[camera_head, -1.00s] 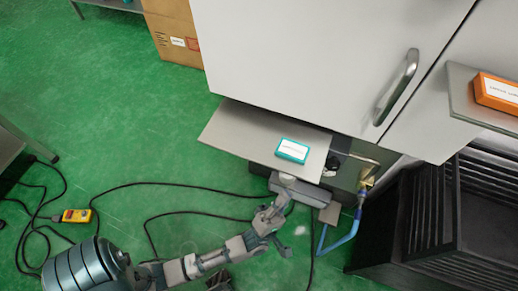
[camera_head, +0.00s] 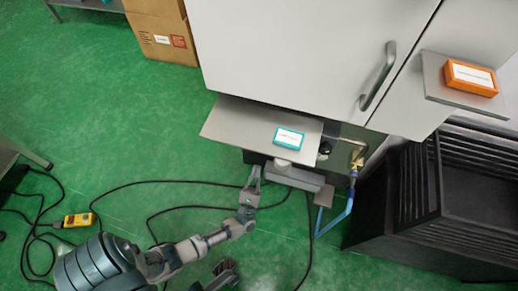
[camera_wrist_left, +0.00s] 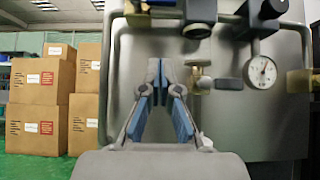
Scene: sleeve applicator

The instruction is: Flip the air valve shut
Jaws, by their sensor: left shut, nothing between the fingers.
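The brass valve fitting (camera_head: 357,160) sits beside the grey cabinet's lower right, above a blue hose (camera_head: 338,218). In the left wrist view a brass valve (camera_wrist_left: 202,80) with a dark lever (camera_wrist_left: 228,84) pointing right is on the metal panel. I cannot tell for sure that both views show the same valve. My left gripper (camera_head: 255,177) is left of the fitting, near the grey box under the shelf. In the wrist view its blue-padded fingers (camera_wrist_left: 160,70) meet, empty, left of the brass valve and apart from it. A dark gripper-like part (camera_head: 224,274) shows at the bottom edge; its jaws are unclear.
A shelf (camera_head: 225,125) holds a teal box (camera_head: 288,138). An orange box (camera_head: 472,78) is on an upper ledge. A black rack (camera_head: 400,205) stands right of the hose. A round gauge (camera_wrist_left: 262,72) is right of the lever. Cables cross the green floor.

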